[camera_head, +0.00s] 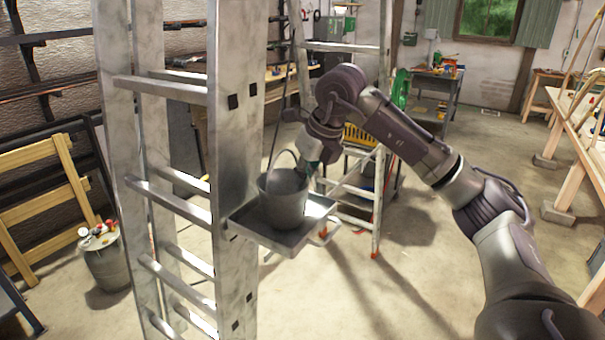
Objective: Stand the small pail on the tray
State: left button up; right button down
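The small pail (283,203) is a grey metal bucket with a thin raised handle. It appears upright over the metal tray (258,231), which juts from the right side of the aluminium ladder. Its base looks to be on the tray, though I cannot tell for sure that it touches. My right gripper (312,166) is at the pail's upper right rim, its arm coming in from the right. The fingers are small, dark and partly hidden, so I cannot tell whether they grip the rim. My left gripper is not in view.
The tall ladder (238,100) stands close on the left. A second stepladder (378,200) stands behind my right arm. A bin (106,262) with items on top is at lower left. A wooden workbench (575,120) is at right. Floor at lower centre is clear.

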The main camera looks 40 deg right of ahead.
jog(key=shift+a+f, duration=0.1)
jog(key=shift+f, duration=0.1)
jog(key=c, duration=1.3)
grip_release()
jog(key=shift+r, duration=0.15)
jog(key=shift+r, duration=0.2)
jog(key=b+v, duration=0.1)
jog(key=v, duration=1.1)
jog(key=shift+s+f, duration=0.1)
